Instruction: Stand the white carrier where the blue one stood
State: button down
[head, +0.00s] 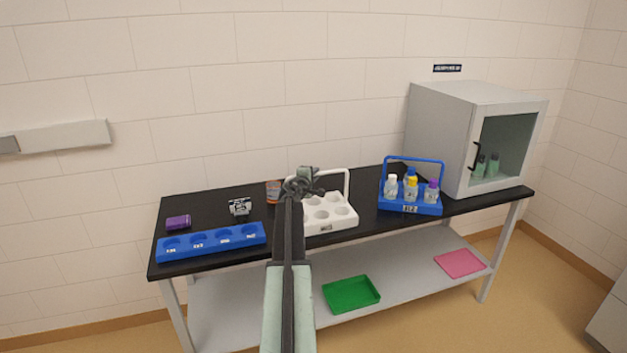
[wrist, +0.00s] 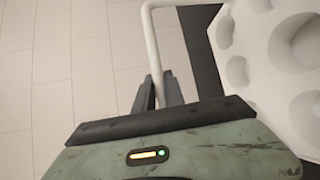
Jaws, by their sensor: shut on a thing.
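The white carrier (head: 338,216) stands on the black bench near its middle. It has a hoop handle and several round holes, which look empty. In the wrist view the carrier (wrist: 236,72) fills the right side, with its handle (wrist: 150,38) running down between my jaws. My gripper (head: 303,183) is shut on the handle's left part; it also shows in the wrist view (wrist: 158,95). The blue carrier (head: 410,208) stands on the bench to the right, holding several bottles with coloured caps. My arm hides the white carrier's left end.
A blue rack with several wells (head: 212,242) lies at the bench's front left. A purple item (head: 178,222), a small black-and-white item (head: 240,206) and an orange item (head: 273,191) lie behind. A glass-doored cabinet (head: 440,135) stands at right. Green (head: 351,293) and pink (head: 460,263) trays are on the shelf.

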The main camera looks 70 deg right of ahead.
jog(key=shift+f, duration=0.2)
jog(key=c, duration=1.4)
grip_release()
jog(key=shift+r, duration=0.1)
jog(key=shift+r, duration=0.15)
jog(key=a+r+p, duration=0.1)
jog(key=a+p, duration=0.1)
jog(key=a, duration=1)
jog(key=shift+r, duration=0.4)
